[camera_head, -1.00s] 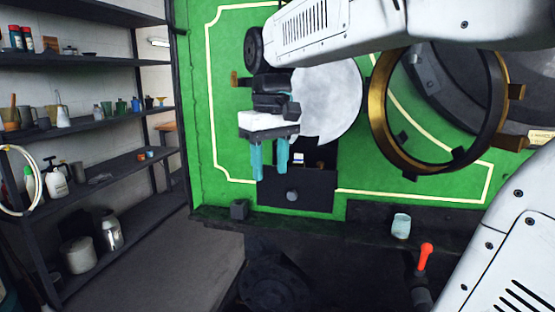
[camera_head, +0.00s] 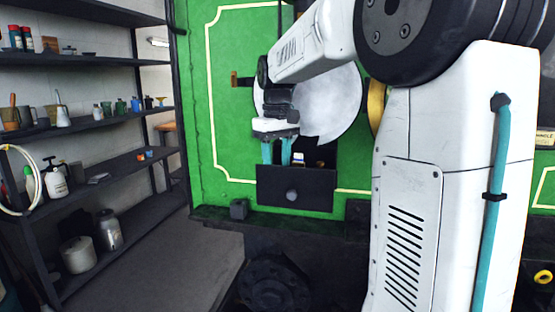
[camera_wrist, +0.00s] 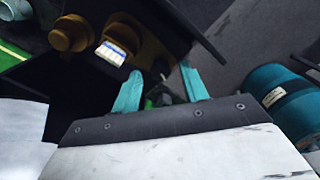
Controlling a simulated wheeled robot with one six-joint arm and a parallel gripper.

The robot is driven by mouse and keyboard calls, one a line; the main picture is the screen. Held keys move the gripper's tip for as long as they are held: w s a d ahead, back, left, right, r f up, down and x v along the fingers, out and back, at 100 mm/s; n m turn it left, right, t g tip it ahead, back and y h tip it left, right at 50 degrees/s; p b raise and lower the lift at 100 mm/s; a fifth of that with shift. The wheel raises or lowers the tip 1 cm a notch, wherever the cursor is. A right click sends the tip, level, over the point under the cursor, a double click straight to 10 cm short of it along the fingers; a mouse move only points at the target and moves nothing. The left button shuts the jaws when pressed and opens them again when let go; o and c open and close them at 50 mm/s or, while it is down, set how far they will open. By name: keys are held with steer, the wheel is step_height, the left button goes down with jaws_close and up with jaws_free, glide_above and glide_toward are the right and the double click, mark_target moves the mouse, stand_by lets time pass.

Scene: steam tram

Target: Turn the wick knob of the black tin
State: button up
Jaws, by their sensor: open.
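My gripper (camera_head: 277,153) is open, its two teal fingers pointing down over a black box (camera_head: 312,188) on the green panel. The box has a round grey knob on its front (camera_head: 292,195). In the wrist view, my gripper (camera_wrist: 160,88) shows nothing held between its fingers. A dark open box (camera_wrist: 85,78) there holds brown round pieces (camera_wrist: 72,33) and a small white and blue packet (camera_wrist: 113,52). I cannot tell for sure which dark object is the black tin, and no wick knob is clearly made out.
A small dark block (camera_head: 239,208) sits on the ledge left of the box. A pale round disc (camera_head: 335,95) is behind my gripper. Shelves (camera_head: 85,122) with bottles and pots stand at the left. A teal cylinder (camera_wrist: 278,98) is at the wrist view's right.

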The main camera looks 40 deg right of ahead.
steer(key=shift+f, duration=0.2)
jaws_close()
steer(key=shift+m, duration=0.4)
steer(key=m, duration=0.5)
steer(key=shift+m, duration=0.4)
steer(key=m, duration=0.6)
steer(key=shift+m, duration=0.4)
jaws_free()
